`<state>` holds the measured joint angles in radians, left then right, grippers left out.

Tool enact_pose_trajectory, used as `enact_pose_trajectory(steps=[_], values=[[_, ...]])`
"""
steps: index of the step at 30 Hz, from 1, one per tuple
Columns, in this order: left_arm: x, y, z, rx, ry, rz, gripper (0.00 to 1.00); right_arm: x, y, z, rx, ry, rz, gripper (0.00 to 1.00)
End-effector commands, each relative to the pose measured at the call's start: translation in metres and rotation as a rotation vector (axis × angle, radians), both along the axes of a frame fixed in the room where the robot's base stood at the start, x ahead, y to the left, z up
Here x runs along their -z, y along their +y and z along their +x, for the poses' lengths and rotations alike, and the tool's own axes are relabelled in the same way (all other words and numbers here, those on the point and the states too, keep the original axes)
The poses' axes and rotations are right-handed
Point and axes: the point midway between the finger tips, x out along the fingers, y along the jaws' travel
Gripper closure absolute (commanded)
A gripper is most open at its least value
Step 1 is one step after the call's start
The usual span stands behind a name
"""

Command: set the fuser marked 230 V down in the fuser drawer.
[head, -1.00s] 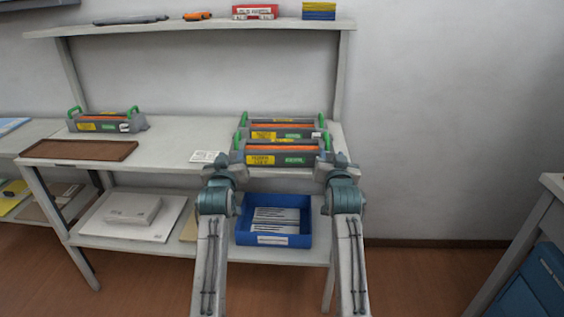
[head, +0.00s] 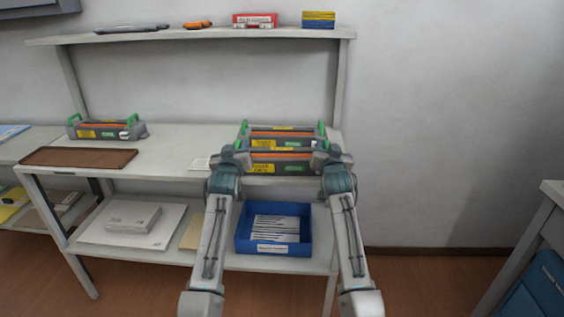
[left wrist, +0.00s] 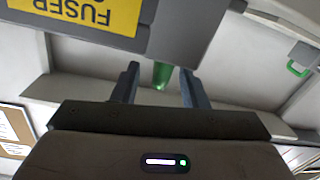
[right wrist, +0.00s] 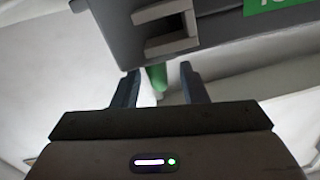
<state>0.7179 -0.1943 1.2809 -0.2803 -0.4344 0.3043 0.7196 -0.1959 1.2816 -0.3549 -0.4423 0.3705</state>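Two grey fusers with orange bars, yellow and green labels and green end handles stand one behind the other at the bench's right: the front fuser (head: 284,168) and the rear fuser (head: 285,141). A third fuser (head: 104,128) stands at the far left. I cannot read a voltage on any label. My left gripper (left wrist: 160,78) is open, its fingers either side of the front fuser's left green handle (left wrist: 162,74). My right gripper (right wrist: 157,78) is open, its fingers either side of the right green handle (right wrist: 156,77). Neither grips. I cannot identify the fuser drawer.
A blue bin (head: 275,249) with papers is on the lower shelf. A blue cabinet (head: 545,285) stands at the lower right. An upper shelf (head: 120,39) runs overhead.

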Motion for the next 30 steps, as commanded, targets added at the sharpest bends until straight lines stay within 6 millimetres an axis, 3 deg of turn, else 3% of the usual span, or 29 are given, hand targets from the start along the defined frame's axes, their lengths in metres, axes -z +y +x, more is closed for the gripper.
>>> enact_pose_trajectory(steps=[7,19,25,30], values=[[0.000,0.000,0.022,0.000,-0.001,0.001,0.60,0.000,-0.001,0.022,0.000,0.000,0.000,0.61],[0.000,0.000,0.026,0.000,-0.001,0.000,0.60,0.000,-0.001,0.026,0.000,-0.001,0.001,0.61],[0.000,0.000,0.026,0.000,0.000,0.000,1.00,0.000,-0.001,0.026,0.000,0.000,0.000,1.00],[0.000,0.000,0.026,0.000,0.000,-0.001,1.00,0.000,-0.001,0.026,0.000,0.000,0.001,1.00]])
